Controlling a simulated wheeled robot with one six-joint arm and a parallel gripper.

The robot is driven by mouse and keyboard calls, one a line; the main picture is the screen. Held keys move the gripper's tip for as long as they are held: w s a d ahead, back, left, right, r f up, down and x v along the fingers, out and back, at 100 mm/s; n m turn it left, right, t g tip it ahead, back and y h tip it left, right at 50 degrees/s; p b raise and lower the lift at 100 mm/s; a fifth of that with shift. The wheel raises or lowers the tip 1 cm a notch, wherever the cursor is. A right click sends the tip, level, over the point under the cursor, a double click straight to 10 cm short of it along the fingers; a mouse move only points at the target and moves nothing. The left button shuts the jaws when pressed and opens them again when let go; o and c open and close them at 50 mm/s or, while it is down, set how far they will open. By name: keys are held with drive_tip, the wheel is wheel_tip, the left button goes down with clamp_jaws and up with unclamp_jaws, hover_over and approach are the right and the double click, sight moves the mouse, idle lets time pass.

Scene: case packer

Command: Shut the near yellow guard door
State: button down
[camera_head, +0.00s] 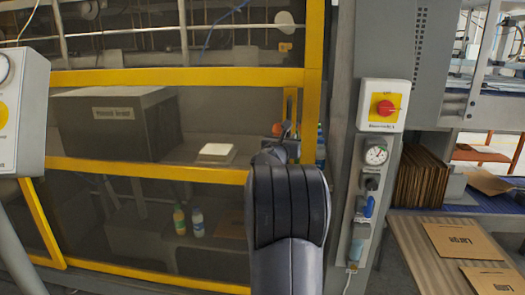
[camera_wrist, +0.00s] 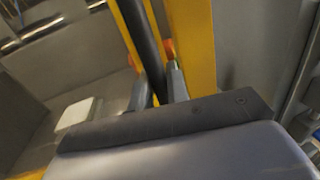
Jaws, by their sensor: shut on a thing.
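The near yellow guard door (camera_head: 225,77) has a yellow frame with see-through panels and fills the left and middle of the head view. Its yellow upright also shows in the wrist view (camera_wrist: 192,45). My gripper (camera_wrist: 160,88) has its two fingers on either side of a dark upright handle bar (camera_wrist: 146,40) beside that upright, and is shut on it. In the head view my wrist hides most of the gripper and the handle. I cannot tell whether a gap remains between the door's right edge and the grey machine post (camera_head: 344,180).
Behind the panels are a dark labelled box (camera_head: 115,125), a white block (camera_head: 216,153) and two bottles (camera_head: 197,222). A red rotary switch (camera_head: 384,106) and gauge are on the right post. Flat cardboard (camera_head: 465,242) lies on a bench at right.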

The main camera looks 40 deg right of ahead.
drive_tip(key=s+d+b, duration=0.4)
drive_tip(key=s+d, duration=0.2)
drive_tip(key=s, duration=0.1)
drive_tip(key=shift+s+d, duration=0.25)
drive_tip(key=shift+s, duration=0.05)
drive_tip(key=c, duration=1.5)
unclamp_jaws()
drive_tip(key=shift+s+d, duration=0.1)
drive_tip(key=shift+d, duration=0.05)
drive_tip(key=shift+o, duration=0.2)
drive_tip(key=b+v, duration=0.2)
drive_tip(key=v, duration=0.9)
drive_tip(key=shift+d, duration=0.1)
